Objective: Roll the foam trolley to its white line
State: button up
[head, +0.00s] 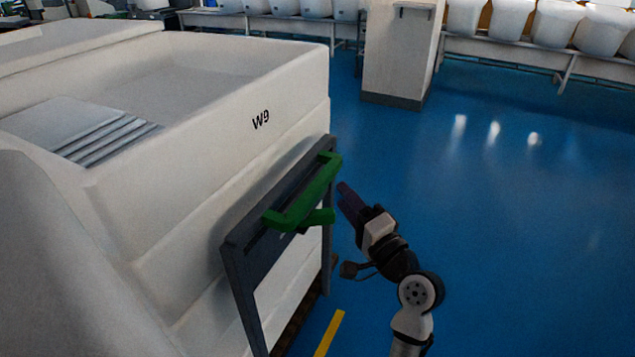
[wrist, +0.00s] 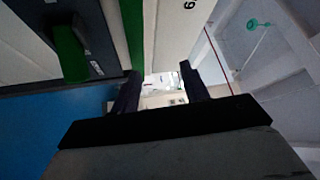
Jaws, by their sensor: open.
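A large white trolley-like body (head: 225,125), marked with what reads as W9, fills the left of the head view. I cannot confirm that it is the foam trolley. A dark frame on its near side carries a green handle (head: 303,192); the green also shows in the wrist view (wrist: 70,52). My gripper (head: 343,194) is open and empty, just right of the handle and apart from it in the head view. In the wrist view its dark fingers (wrist: 158,90) point past the green bar, which lies near the left finger. No white floor line shows.
A yellow floor strip (head: 330,332) lies beside the white body. A white cabinet (head: 398,55) stands at the back, with benches of white tubs (head: 553,22) behind. The blue floor (head: 515,200) to the right is clear.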

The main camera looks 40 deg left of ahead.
aim_at(319, 193)
jog(key=s+d+f+m+g, duration=0.1)
jog(key=d+f+m+g, duration=0.1)
jog(key=d+f+g, duration=0.15)
jog(key=shift+t, duration=0.35)
jog(key=p+x, duration=0.3)
jog(key=x, duration=0.8)
jog(key=shift+a+f, duration=0.1)
jog(key=shift+a, duration=0.2)
jog(key=shift+a+p, duration=0.3)
jog(key=shift+a, duration=0.45)
jog(key=shift+c, duration=0.2)
grip_shut()
